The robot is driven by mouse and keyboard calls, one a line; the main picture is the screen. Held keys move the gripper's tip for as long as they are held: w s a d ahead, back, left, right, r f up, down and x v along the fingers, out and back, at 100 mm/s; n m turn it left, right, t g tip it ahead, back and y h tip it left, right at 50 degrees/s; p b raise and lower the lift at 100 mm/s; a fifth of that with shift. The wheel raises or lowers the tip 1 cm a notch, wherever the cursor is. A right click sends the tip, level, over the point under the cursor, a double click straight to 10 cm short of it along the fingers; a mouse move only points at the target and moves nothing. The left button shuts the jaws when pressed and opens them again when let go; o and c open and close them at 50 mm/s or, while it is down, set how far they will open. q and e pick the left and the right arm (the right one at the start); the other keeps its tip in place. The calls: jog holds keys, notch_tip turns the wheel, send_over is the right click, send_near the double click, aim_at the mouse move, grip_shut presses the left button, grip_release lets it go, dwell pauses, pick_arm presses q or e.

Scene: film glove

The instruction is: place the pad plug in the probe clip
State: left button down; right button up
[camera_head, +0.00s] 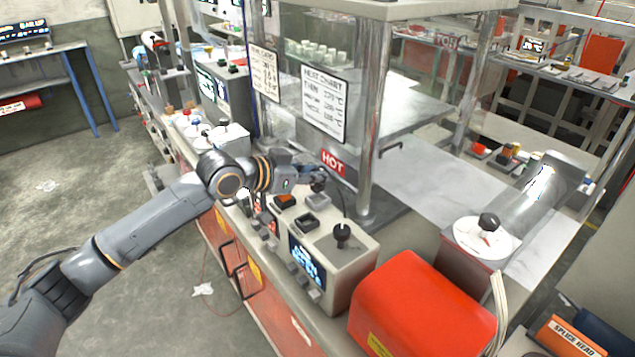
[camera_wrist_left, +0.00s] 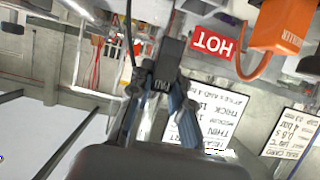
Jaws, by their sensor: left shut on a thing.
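My left gripper (camera_head: 316,178) reaches in over the control box on the bench. In the left wrist view its two blue-grey fingers (camera_wrist_left: 161,105) are closed on a dark plug (camera_wrist_left: 167,72) with pale lettering, which I take as the pad plug. A thin black cable shows beside it and, in the head view, curves down toward the box top. The plug is held in the air above the box. I cannot clearly make out the probe clip. An orange block (camera_head: 286,200) and a grey socket-like block (camera_head: 312,201) sit on the box top below the gripper. My right gripper is out of view.
The control box (camera_head: 352,262) has a black knob (camera_head: 342,233). A red cover (camera_head: 420,305) stands in front of it. Behind are a metal post (camera_head: 370,110), clear panels and a HOT sign (camera_head: 333,163). White-lidded containers (camera_head: 195,125) stand farther back.

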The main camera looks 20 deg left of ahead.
pick_arm(q)
jog(key=shift+w+a+f, duration=0.25)
jog(key=shift+w+f, duration=0.7)
jog(key=shift+f, duration=0.2)
jog(key=f+p, duration=0.2)
jog(key=f, duration=0.1)
jog(key=shift+w, duration=0.2)
jog(key=shift+f, duration=0.15)
jog(key=shift+f, duration=0.1)
jog(key=shift+f+b, duration=0.15)
jog(key=shift+b, duration=0.15)
jog(key=c, duration=1.2)
grip_release()
